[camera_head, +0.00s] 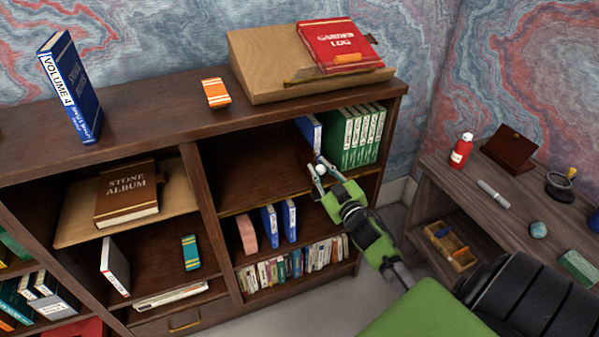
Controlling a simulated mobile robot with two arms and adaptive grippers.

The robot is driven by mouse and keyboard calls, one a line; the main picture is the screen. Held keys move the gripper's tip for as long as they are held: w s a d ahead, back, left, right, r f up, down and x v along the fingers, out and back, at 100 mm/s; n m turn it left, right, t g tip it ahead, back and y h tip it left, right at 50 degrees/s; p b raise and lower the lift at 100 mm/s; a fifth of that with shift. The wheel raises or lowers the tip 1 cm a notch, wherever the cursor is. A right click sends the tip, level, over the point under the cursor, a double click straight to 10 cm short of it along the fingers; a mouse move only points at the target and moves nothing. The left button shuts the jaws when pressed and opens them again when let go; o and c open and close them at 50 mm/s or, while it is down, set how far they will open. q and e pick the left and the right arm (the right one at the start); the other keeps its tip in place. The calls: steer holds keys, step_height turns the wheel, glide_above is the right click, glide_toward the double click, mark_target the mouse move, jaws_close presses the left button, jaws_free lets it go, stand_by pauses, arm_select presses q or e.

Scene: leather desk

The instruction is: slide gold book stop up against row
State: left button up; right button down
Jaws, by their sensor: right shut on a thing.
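The row of books (361,140) stands upright at the right end of the upper open shelf, mostly green volumes with white labels. A blue book (309,132) stands at its left end. My right gripper (319,167) reaches in at the shelf front, just below and in front of the blue book. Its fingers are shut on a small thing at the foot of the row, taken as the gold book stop. The fingers hide nearly all of it, so its colour and its gap to the books cannot be made out. My left gripper is out of view.
The shelf (240,180) left of the gripper is bare. Below it are a pink block (247,234), two blue books (279,222) and a low row of small books. A slanted wooden stand (262,62) with a red book (338,45) is on top. A side desk (477,190) stands right.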

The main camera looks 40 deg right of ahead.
steer(key=s+d, duration=0.1)
steer(key=d, duration=0.6)
steer(key=shift+s+d, duration=0.2)
steer(key=shift+s, duration=0.15)
steer(key=c, duration=1.8)
jaws_free()
steer(key=shift+c, duration=0.2)
steer(key=v, duration=1.2)
